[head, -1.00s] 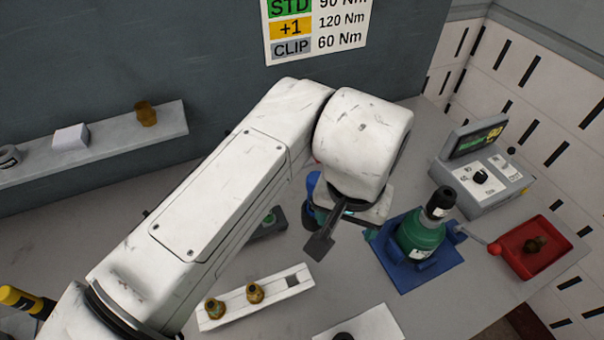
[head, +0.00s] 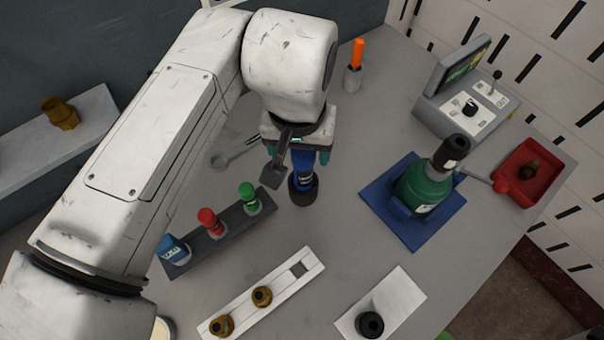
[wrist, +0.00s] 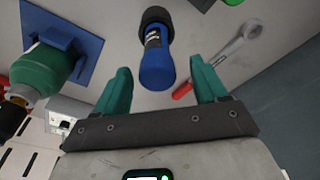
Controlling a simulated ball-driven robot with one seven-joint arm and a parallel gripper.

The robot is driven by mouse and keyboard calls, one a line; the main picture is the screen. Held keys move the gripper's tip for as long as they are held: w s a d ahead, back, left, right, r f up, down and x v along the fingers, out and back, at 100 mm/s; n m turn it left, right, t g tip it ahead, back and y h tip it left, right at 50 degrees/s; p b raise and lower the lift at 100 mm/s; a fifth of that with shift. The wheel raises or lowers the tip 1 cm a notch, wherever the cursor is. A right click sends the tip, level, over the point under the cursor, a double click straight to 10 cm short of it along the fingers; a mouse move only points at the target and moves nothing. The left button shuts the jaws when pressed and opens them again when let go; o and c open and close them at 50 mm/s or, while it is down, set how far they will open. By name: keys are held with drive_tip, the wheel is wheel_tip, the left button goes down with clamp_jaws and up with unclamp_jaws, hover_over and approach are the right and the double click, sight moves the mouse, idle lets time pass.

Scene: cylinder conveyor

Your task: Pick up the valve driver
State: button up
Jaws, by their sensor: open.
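A blue tool with a black lower end, which I take for the valve driver (head: 303,162), stands upright in a black round holder or base (head: 303,190) on the grey table, directly below my wrist. It also shows in the wrist view (wrist: 158,55). My gripper (head: 298,156) is open, its teal fingers at either side of the blue handle in the head view. In the wrist view my gripper (wrist: 160,66) has the tool's blue end between its two fingers, with a gap on both sides. I see no contact.
A blue mat (head: 440,228) holds a green bottle-like device (head: 420,188) to the right. A dark rack (head: 228,230) with blue, red and green pieces stands left. A wrench (head: 232,155) lies nearby. A white block (head: 290,283) with brass fittings is in front. Table between is clear.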

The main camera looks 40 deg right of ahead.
sight(303, 166)
drive_tip(key=shift+w+d+f+b, duration=0.1)
drive_tip(key=shift+d+f+b, duration=0.1)
drive_tip(key=shift+f+b, duration=1.3)
drive_tip(key=shift+d+f+b, duration=0.2)
drive_tip(key=shift+f+b, duration=0.95)
drive_tip(key=shift+f, duration=0.5)
clamp_jaws()
drive_tip(key=shift+r, duration=0.1)
